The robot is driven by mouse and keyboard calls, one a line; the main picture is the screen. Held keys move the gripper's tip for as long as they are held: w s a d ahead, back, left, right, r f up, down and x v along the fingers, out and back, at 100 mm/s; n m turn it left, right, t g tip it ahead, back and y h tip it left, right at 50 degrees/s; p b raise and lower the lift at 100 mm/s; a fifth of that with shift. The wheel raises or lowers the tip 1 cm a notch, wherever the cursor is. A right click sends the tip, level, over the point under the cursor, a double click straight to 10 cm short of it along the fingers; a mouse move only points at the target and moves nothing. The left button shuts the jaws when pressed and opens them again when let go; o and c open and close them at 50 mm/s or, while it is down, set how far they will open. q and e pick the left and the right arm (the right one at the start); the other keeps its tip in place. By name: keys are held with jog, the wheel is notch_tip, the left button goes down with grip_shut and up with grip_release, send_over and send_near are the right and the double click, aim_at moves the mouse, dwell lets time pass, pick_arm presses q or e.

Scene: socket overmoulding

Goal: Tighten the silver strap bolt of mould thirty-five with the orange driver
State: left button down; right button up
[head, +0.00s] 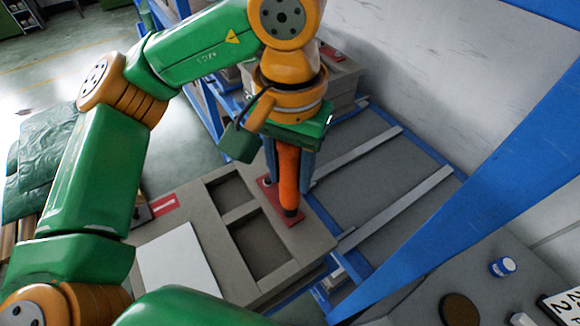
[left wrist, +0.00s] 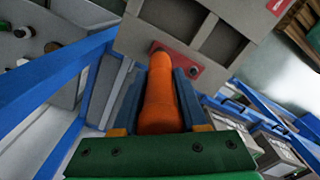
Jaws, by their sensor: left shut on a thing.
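My left gripper (head: 289,180) is shut on the orange driver (head: 288,196) and holds it nearly upright, tip down. The driver also fills the middle of the left wrist view (left wrist: 160,98), between the two blue-grey fingers. Its dark tip is at the lower end of a red strap (head: 270,191) on the grey-beige mould (head: 190,190). I cannot tell whether the tip touches. No silver bolt is clearly visible; the driver covers that spot. In the left wrist view the strap (left wrist: 191,70) shows a small dark round spot. My right gripper is not in view.
A red label (head: 163,204), unreadable here, and a pale panel (head: 175,265) are on the mould's left side. A blue frame with grey rails (head: 395,208) lies to the right. A blue beam (head: 465,235) crosses the right side. A blue-and-white pot (head: 502,266) stands lower right.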

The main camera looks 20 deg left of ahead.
aim_at(289, 151)
pick_arm(q)
jog(key=shift+f, duration=0.3)
dwell(0.4)
dwell(1.0)
notch_tip(289, 151, up, 5)
jog(key=p, duration=0.4)
jog(key=shift+r+p, duration=0.15)
jog(key=shift+p, duration=0.25)
